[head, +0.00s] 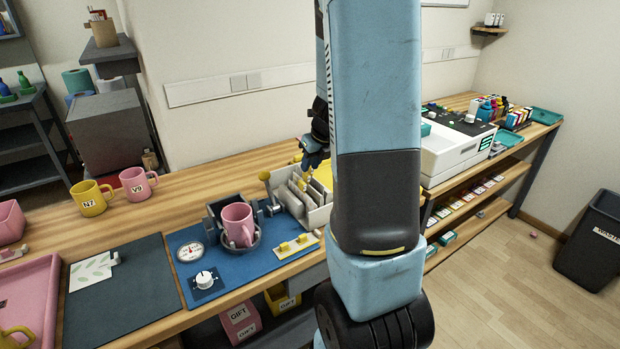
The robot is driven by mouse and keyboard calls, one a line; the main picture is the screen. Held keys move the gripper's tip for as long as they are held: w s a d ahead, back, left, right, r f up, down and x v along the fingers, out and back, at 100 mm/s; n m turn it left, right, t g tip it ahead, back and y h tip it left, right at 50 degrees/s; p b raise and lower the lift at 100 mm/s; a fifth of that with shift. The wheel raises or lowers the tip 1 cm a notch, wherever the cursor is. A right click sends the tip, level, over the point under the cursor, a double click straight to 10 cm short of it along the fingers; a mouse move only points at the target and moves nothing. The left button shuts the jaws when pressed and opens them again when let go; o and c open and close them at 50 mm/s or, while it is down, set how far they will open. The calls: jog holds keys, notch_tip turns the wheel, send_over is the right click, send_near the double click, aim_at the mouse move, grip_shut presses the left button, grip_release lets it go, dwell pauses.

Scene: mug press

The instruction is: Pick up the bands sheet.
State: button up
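My gripper (312,158) hangs above the back of a white sorter box (318,217) in the head view, partly hidden behind my blue arm. Its fingers are small and dark here, and I cannot tell whether they are open or shut, or hold anything. The sorter box holds several upright sheets (299,187) in slots, seen nearly edge-on. No bands pattern can be made out on them, so I cannot tell which is the bands sheet. A white sheet with green leaves (92,271) lies flat on the dark mat (122,305) at the left.
A press with a pink mug (238,225) stands on the blue mat (228,287), left of the sorter box. A yellow mug (90,199) and a pink mug (137,184) stand behind. A white printer (455,150) is at right. My arm hides part of the bench.

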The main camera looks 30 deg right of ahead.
aim_at(314, 194)
jog(key=shift+x, duration=2.8)
grip_shut()
